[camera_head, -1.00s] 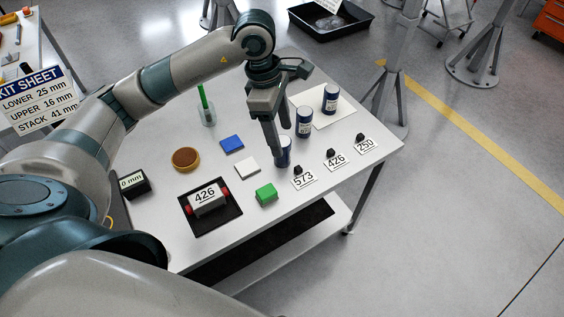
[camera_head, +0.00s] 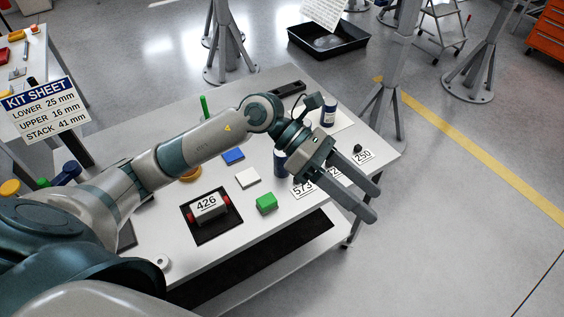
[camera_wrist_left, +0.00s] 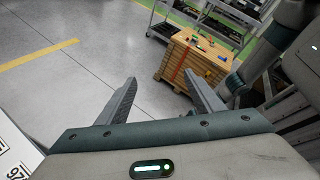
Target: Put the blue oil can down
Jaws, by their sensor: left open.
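A dark blue can (camera_head: 280,163) stands upright on the table near the 573 card (camera_head: 303,189), partly hidden behind my left wrist. Another blue can (camera_head: 329,115) with a pale label stands at the back on a white sheet (camera_head: 343,122). The can between them is hidden by my arm. My left gripper (camera_head: 373,202) is open and empty, its fingers reaching past the table's right front edge. My right gripper is not in view.
A green block (camera_head: 266,203), a white block (camera_head: 247,178), a blue block (camera_head: 233,156) and a 426 display on a black mat (camera_head: 220,233) are on the table. The 250 card (camera_head: 363,156) lies to the right. The wrist view shows a wooden crate (camera_wrist_left: 196,65).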

